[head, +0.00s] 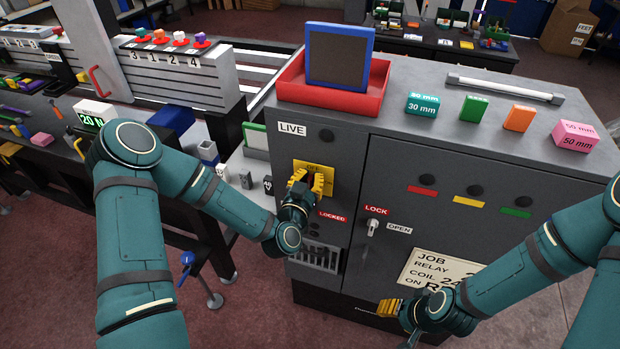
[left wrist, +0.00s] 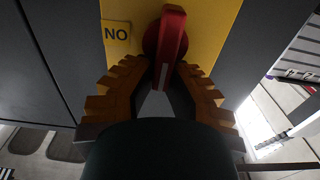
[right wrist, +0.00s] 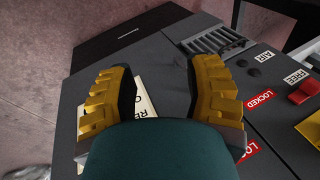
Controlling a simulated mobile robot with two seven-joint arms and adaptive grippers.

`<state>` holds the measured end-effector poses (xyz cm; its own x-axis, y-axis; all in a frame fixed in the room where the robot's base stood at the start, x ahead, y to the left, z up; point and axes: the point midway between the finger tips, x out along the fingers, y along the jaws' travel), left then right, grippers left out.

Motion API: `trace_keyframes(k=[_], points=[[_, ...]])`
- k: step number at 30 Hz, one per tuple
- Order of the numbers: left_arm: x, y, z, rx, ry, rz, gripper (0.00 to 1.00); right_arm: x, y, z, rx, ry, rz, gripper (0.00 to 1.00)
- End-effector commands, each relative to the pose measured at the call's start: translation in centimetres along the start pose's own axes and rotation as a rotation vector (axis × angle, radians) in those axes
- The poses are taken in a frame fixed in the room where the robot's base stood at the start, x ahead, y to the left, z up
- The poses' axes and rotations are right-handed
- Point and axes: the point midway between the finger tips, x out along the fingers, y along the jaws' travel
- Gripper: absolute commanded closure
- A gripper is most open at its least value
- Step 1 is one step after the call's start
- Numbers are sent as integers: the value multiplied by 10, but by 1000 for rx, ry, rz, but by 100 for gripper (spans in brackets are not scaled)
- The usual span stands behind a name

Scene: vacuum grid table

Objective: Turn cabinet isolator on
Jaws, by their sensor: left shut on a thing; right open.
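The cabinet isolator is a yellow plate (head: 307,166) with a red handle on the left of the grey cabinet (head: 350,160) front. In the left wrist view the red handle (left wrist: 172,45) stands almost upright, between the finger tips. An upside-down ON label (left wrist: 116,34) is beside it; in the head view, OFF shows at the plate's top. My left gripper (head: 310,182) is shut on the handle and hides it in the head view. My right gripper (head: 390,307) is open and empty, low before the cabinet door; it also shows in the right wrist view (right wrist: 160,85).
A door key switch (head: 373,225) marked LOCK and OPEN is right of the isolator. A red tray (head: 345,97) with a blue-framed panel and several coloured blocks sit on the cabinet top. A workbench stands on the left.

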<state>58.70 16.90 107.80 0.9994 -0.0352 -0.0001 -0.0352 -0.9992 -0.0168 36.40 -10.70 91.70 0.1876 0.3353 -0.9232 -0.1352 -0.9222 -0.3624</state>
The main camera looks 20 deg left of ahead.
Motion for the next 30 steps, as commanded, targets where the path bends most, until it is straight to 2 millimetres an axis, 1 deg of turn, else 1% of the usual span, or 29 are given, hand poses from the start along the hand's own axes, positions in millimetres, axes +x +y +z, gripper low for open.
trace_keyframes(k=[5, 11, 23, 30], points=[[1, 2, 1, 69, 5, 1, 100, 10, 4, 2, 2, 1, 1, 50], [1, 7, 2, 213, 9, 1, 100, 32, 11, 4, 1, 1, 4, 50], [1, 17, 8, 587, 11, -2, 100, 94, 32, 12, 1, 0, 16, 50], [1, 22, 11, 815, 10, -3, 100, 123, 44, 29, -9, -35, 12, 50]])
